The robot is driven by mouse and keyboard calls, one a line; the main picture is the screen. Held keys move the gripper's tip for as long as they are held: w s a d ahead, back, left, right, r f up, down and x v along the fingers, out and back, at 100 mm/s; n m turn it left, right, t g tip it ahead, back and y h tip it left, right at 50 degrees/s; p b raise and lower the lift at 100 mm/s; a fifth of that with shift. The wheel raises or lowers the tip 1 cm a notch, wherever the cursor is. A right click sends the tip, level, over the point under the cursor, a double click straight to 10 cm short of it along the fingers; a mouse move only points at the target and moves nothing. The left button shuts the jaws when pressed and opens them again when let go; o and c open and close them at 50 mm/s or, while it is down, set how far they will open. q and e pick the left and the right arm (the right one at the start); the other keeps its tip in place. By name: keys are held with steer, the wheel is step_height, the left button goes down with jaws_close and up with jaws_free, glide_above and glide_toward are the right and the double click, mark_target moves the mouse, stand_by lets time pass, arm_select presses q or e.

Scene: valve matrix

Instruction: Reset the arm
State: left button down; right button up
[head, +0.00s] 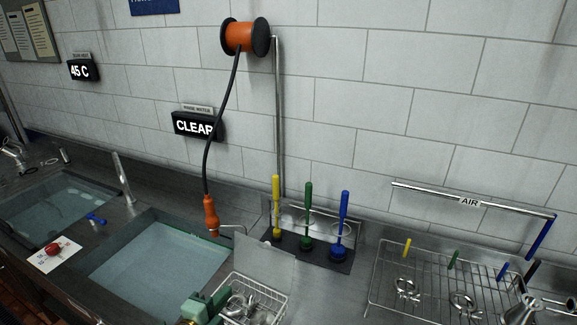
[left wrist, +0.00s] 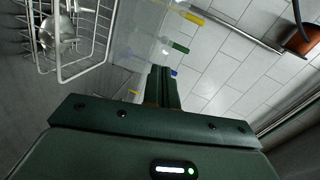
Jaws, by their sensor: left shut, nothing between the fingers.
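My left gripper (head: 196,305) shows as a green block at the bottom edge of the head view, beside the wire basket (head: 283,297). In the left wrist view its two fingers (left wrist: 162,84) are together with nothing between them. The wire basket also shows at the upper left of the left wrist view (left wrist: 104,40). My right gripper is not seen.
Water-filled sinks (head: 168,258) lie at left. Yellow (head: 276,200), green (head: 308,212) and blue (head: 343,220) handled brushes stand by the wall. A drying rack (head: 375,290) is at right. An orange-handled hose (head: 211,215) hangs from a reel (head: 245,37).

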arm_select(q)
steer(key=s+a+r+n+g+y, duration=0.1)
steer(key=s+a+n+g+y, duration=0.4)
steer(key=s, duration=0.5)
steer(key=s+a+r+n+g+y, duration=0.15)
steer(key=s+a+n+y, duration=0.25)
steer(key=s+a+n, duration=0.55)
steer(key=s+d+f+g+h+b, duration=0.1)
steer(key=s+d+f+g+b, duration=0.15)
steer(key=f, duration=1.05)
steer(key=s+d+f+g+h+b, duration=0.15)
steer(key=f+b, duration=0.25)
steer(key=f, duration=0.9)
steer(key=s+d+f+g+b, duration=0.1)
steer(key=s+d+f+b, duration=0.2)
steer(key=f, duration=0.9)
steer(key=s+f+n+g+h+b, duration=0.1)
steer(key=s+f+b, duration=0.5)
steer(key=s+f, duration=1.3)
steer(key=shift+s+f+n+g, duration=0.2)
steer(key=shift+f+n+g, duration=0.45)
steer(key=shift+f, duration=0.15)
steer(key=shift+h, duration=0.25)
